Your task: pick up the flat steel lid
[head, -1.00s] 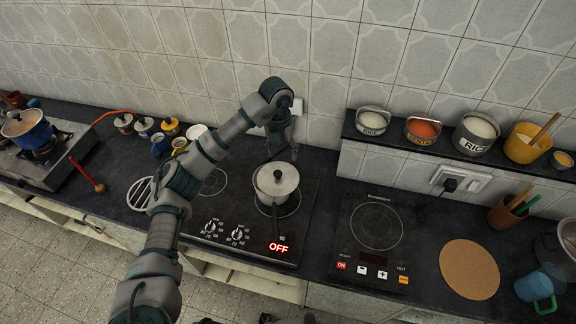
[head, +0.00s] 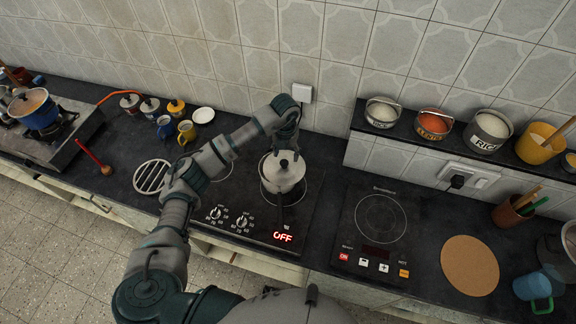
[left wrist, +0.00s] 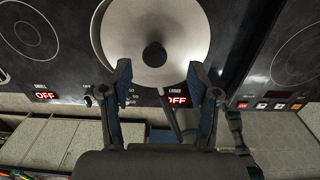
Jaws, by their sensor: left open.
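The flat steel lid (head: 272,178) with a dark knob sits on a steel pot on the right ring of the larger black cooktop. The left wrist view shows the round lid (left wrist: 178,22) from above, with its knob near its lower edge. My left gripper (head: 287,148) is above the far side of the lid, its fingers pointing down. In the left wrist view the gripper (left wrist: 159,75) is open, its two fingers spread apart either side of the knob, with nothing between the pads. The pot under the lid is mostly hidden. My right gripper is not in view.
A single-ring cooktop (head: 380,232) and a round cork mat (head: 470,265) lie to the right. A shelf (head: 430,142) with several containers runs along the tiled wall.

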